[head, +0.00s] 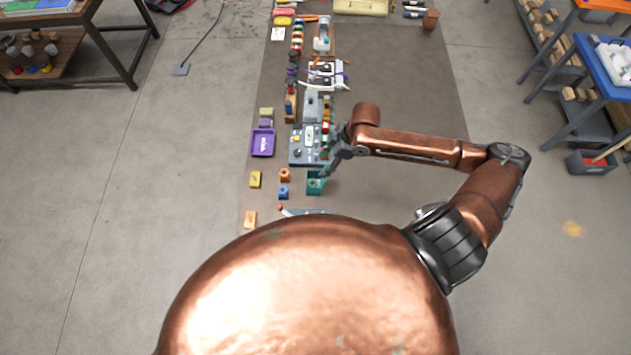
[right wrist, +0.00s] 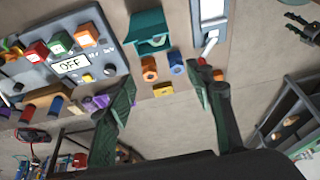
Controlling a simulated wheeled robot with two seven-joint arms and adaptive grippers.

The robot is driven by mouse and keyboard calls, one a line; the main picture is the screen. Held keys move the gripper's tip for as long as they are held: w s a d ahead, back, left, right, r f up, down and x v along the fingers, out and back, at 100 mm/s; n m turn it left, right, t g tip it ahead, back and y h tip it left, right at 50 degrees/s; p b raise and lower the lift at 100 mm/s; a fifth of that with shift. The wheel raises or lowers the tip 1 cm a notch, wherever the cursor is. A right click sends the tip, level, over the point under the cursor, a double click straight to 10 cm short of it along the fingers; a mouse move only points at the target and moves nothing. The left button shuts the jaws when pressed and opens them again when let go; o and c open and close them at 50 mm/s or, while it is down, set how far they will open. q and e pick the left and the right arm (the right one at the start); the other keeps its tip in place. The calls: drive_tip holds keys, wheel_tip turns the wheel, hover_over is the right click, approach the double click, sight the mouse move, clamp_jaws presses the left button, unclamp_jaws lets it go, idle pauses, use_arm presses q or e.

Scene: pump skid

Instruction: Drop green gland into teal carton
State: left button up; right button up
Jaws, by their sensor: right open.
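The teal carton (head: 314,191) stands on the bench in front of the grey control box; it also shows at the top of the right wrist view (right wrist: 150,22). A small greenish piece shows inside it in the head view, perhaps the green gland, but it is too small to be sure. My right gripper (head: 328,171) is just above the carton's right rear side. In the right wrist view its fingers (right wrist: 168,100) are spread wide with nothing between them. What seems to be my left gripper (right wrist: 292,22) shows at the upper right there, its fingers apart and empty.
An orange gland (head: 285,175) and a blue gland (head: 283,192) stand left of the carton. Yellow blocks (head: 255,180) and a purple tray (head: 262,143) lie further left. The control box (head: 304,148) with coloured buttons stands behind. The bench's right side is clear.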

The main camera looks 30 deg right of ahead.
drive_tip(key=v, duration=0.5)
drive_tip(key=shift+r, duration=0.35)
drive_tip(key=shift+s+f, duration=0.1)
